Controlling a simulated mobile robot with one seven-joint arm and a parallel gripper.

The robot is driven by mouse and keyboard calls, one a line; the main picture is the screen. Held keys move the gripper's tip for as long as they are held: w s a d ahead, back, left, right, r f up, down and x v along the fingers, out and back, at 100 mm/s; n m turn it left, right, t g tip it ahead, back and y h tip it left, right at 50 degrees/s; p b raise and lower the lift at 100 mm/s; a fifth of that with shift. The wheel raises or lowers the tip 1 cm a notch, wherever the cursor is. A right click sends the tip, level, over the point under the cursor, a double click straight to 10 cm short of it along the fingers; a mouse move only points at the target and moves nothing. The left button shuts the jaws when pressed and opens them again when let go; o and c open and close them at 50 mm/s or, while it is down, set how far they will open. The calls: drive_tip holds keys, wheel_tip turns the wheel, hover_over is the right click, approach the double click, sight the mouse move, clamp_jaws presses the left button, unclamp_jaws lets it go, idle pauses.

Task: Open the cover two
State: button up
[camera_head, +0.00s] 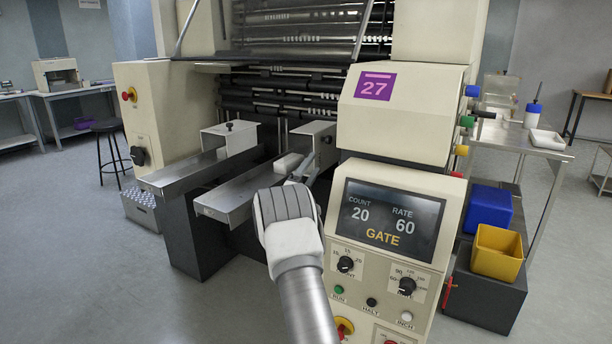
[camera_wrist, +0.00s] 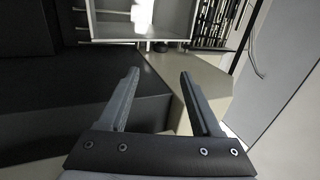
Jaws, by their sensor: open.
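Two pale box-like covers stand over the two metal infeed channels of the machine, a left cover (camera_head: 226,138) with a dark knob on top and a right cover (camera_head: 316,132). No number shows on either, so I cannot tell which is cover two. My gripper (camera_head: 301,172) is close in front of the right cover, partly hidden by my wrist. In the wrist view my gripper (camera_wrist: 160,88) is open with nothing between the fingers. A pale box-shaped frame (camera_wrist: 113,25) and a small dark knob lie beyond the fingertips.
The control panel with a lit screen (camera_head: 388,219) stands right of my arm. The metal channels (camera_head: 234,195) extend toward me on the left. A blue bin (camera_head: 488,206) and yellow bin (camera_head: 497,252) are at the right. The floor at front left is clear.

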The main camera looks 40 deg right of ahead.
drive_tip(key=shift+v, duration=1.9)
drive_tip(key=w+a+r+n+t+y, duration=0.4)
drive_tip(key=a+r+n+t+y, duration=0.2)
drive_tip(key=a+r+n+y, duration=0.55)
drive_tip(key=s+a+r+n+y, duration=0.1)
drive_tip(key=s+a+n+y, duration=0.25)
drive_tip(key=a, duration=0.45)
drive_tip(key=s+a+r+n+y, duration=0.1)
drive_tip(key=s+a+n+y, duration=0.15)
drive_tip(key=s+a, duration=0.4)
drive_tip(key=s+a+f+n+g+y, duration=0.2)
drive_tip(key=s+a+n, duration=0.2)
drive_tip(key=s+a, duration=0.3)
drive_tip(key=s+a+f+n+g+y, duration=0.1)
drive_tip(key=s+a+f+n+g, duration=0.25)
drive_tip(key=s, duration=0.55)
drive_tip(key=s+a+f+n+g, duration=0.2)
drive_tip(key=s+n, duration=0.1)
drive_tip(key=s, duration=0.6)
drive_tip(key=s+a+f+n+g, duration=0.2)
drive_tip(key=s+f+n, duration=0.1)
drive_tip(key=s, duration=0.5)
wheel_tip(320, 180, up, 23)
drive_tip(key=p, duration=2.3)
drive_tip(key=shift+s+d, duration=0.25)
